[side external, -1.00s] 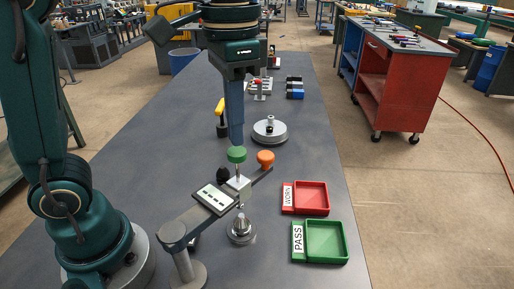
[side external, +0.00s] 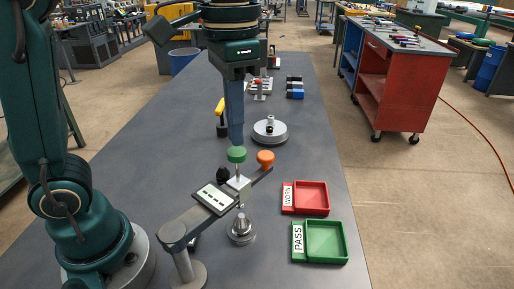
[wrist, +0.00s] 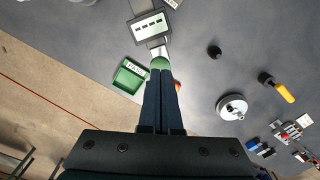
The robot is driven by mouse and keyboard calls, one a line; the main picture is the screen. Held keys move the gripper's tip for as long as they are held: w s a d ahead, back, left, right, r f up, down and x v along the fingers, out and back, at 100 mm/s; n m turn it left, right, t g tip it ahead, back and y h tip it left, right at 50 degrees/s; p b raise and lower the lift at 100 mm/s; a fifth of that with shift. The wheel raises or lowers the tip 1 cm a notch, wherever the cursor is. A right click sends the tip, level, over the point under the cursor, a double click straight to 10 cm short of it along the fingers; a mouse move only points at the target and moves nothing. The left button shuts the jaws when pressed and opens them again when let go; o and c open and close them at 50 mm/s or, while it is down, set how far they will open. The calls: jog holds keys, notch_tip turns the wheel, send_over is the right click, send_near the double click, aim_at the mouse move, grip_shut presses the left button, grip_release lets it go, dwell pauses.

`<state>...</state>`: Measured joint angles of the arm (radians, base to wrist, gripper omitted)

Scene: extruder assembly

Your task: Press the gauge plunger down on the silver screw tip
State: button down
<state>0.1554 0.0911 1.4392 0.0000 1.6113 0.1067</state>
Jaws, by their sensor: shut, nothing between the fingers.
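The gauge has a green plunger knob (side external: 237,155) on a thin rod above a silver block (side external: 238,186). A readout (side external: 214,198) sits on its arm; its digits are too small to read. The silver screw tip (side external: 240,225) stands upright on a round base below the block. I cannot tell whether the plunger's lower end touches it. My gripper (side external: 237,146) is shut and empty, pointing down right at the top of the green knob; contact is not clear. In the wrist view the closed fingers (wrist: 161,78) partly cover the knob (wrist: 160,63), and the screw tip is hidden.
An orange knob (side external: 266,157) is close to the right of the plunger. A red WORN tray (side external: 318,209) and green PASS tray (side external: 342,258) lie at right. A round silver piece (side external: 281,135) and a yellow-handled tool (side external: 220,107) are behind. The table's right side is mostly clear.

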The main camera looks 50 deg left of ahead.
aim_at(237, 151)
jog(key=shift+f, duration=0.15)
dwell(0.5)
jog(key=shift+f, duration=1.85)
jog(key=shift+w+r, duration=0.1)
jog(key=shift+r, duration=4.95)
